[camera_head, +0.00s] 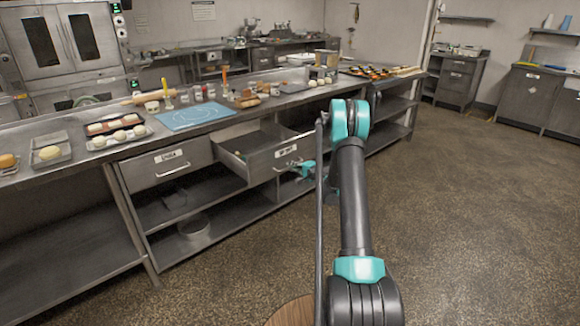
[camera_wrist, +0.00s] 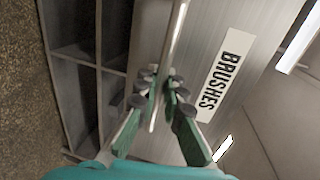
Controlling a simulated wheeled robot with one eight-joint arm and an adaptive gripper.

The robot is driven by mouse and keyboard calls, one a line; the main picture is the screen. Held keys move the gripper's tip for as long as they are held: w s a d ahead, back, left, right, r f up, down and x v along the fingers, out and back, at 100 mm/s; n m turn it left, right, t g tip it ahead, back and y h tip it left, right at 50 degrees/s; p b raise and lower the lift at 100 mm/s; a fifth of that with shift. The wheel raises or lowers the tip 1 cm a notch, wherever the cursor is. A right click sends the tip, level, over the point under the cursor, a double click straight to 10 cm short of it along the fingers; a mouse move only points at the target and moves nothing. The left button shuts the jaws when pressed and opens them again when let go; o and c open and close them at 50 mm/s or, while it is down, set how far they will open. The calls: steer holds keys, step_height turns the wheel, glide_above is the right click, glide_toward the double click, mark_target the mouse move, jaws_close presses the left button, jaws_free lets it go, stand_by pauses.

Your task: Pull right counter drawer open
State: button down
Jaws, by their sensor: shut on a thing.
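The right counter drawer (camera_head: 272,163) is pulled out from under the counter, and part of its inside shows from above. In the wrist view its metal front (camera_wrist: 200,50) carries a label reading BRUSHES (camera_wrist: 221,75). The drawer's bar handle (camera_wrist: 176,32) runs between my fingers. My gripper (camera_wrist: 162,88) is shut on this handle. In the head view my gripper (camera_head: 304,168) is at the drawer front, and the handle there is largely hidden by it.
A second drawer (camera_head: 168,163) to the left is shut. The counter (camera_head: 82,138) bears trays of dough, a blue mat (camera_head: 196,116), jars and bread. Open shelves (camera_head: 205,215) lie below. The speckled floor (camera_head: 470,220) to the right is clear.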

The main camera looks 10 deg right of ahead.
steer(key=c, duration=1.6)
jaws_free()
steer(key=v, duration=1.2)
